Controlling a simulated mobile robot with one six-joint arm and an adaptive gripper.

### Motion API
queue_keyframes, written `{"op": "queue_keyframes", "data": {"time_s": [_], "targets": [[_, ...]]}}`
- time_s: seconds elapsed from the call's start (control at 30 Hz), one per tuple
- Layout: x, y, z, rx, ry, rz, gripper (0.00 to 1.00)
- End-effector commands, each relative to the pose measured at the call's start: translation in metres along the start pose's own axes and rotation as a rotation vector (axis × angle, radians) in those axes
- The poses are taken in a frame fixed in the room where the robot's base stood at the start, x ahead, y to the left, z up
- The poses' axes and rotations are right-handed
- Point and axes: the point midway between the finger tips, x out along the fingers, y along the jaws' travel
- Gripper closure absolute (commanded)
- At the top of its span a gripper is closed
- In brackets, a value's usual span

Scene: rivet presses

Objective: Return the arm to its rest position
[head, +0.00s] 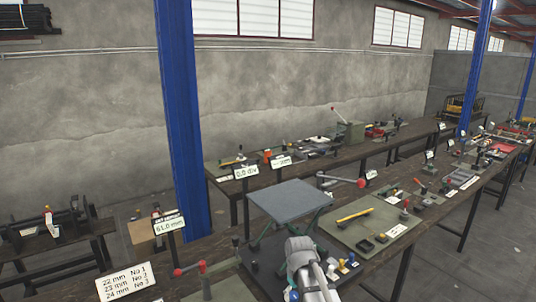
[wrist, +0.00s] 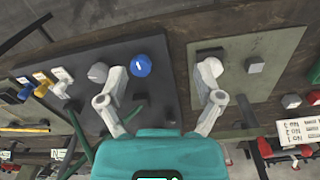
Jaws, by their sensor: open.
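My gripper (wrist: 164,72) shows in the wrist view, its two grey fingers wide apart with nothing between them. Its left finger overlaps the dark board and its right finger overlaps the green board. A blue round knob (wrist: 141,65) lies just beyond and right of the left fingertip, and a grey knob (wrist: 98,72) lies left of it. Whether the fingers touch anything below is unclear. In the head view my grey arm (head: 309,270) reaches up from the bottom edge over the bench, and the fingers cannot be made out there.
A raised grey plate (head: 290,201) stands close behind my arm. A green board (head: 368,229) with a yellow-handled tool lies to its right. A blue column (head: 183,120) rises at the left. A white sign (head: 126,283) stands at the lower left. Other benches carry many small tools.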

Motion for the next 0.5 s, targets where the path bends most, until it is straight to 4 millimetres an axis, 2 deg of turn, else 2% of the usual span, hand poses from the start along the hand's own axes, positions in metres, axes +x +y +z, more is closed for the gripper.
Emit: {"op": "queue_keyframes", "data": {"time_s": [0.03,0.2,0.33,0.5], "targets": [[0.001,0.004,0.032,0.065,-0.001,-0.002,0.15],[0.003,0.015,0.094,0.259,-0.006,-0.008,0.15],[0.003,0.019,0.124,0.364,-0.009,-0.011,0.15],[0.004,0.021,0.14,0.426,-0.011,-0.013,0.15]]}}
